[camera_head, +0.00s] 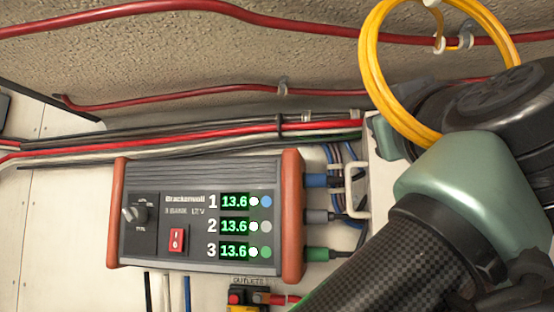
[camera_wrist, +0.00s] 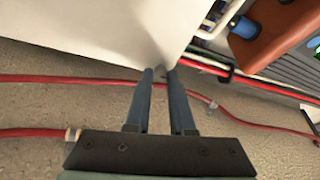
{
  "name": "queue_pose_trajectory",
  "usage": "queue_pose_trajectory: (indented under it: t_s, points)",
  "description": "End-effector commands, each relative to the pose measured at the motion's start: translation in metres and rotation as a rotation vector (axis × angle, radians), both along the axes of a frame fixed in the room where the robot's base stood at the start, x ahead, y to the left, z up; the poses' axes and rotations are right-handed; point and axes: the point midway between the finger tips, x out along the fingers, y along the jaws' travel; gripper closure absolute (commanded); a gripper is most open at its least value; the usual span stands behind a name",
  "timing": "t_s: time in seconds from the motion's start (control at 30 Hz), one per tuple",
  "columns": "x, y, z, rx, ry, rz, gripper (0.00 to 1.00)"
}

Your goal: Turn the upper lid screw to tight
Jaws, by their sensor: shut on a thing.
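My gripper (camera_wrist: 160,72) reaches up to a pale, smooth panel (camera_wrist: 95,30) in the wrist view. Its two fingers are close together and shut on a small dark grey piece at the panel's edge, seemingly the upper lid screw. The fingertips cover most of it, so its slot or turn angle cannot be made out. In the head view my arm hides the gripper and the screw. Part of a pale box (camera_head: 383,190) with a light bracket shows left of my arm there.
A grey battery charger (camera_head: 160,190) with orange ends and green 13.6 readouts is on the wall left of my arm. Blue, grey and green plugs leave its right end. Red cables (camera_head: 190,98) cross the wall, and a yellow cable loop (camera_head: 370,70) hangs close to my arm.

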Motion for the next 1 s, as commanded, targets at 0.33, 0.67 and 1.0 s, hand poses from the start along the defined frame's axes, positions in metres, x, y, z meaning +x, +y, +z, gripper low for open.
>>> queue_pose_trajectory:
  t_s: [0.33, 0.67, 1.0]
  points:
    - [0.0012, 0.0008, -0.0026, 0.117, -0.033, -0.006, 1.00]
    - [0.0018, 0.0046, 0.0013, 0.361, -0.105, -0.003, 1.00]
    - [0.0022, 0.0081, 0.0058, 0.674, -0.195, 0.000, 1.00]
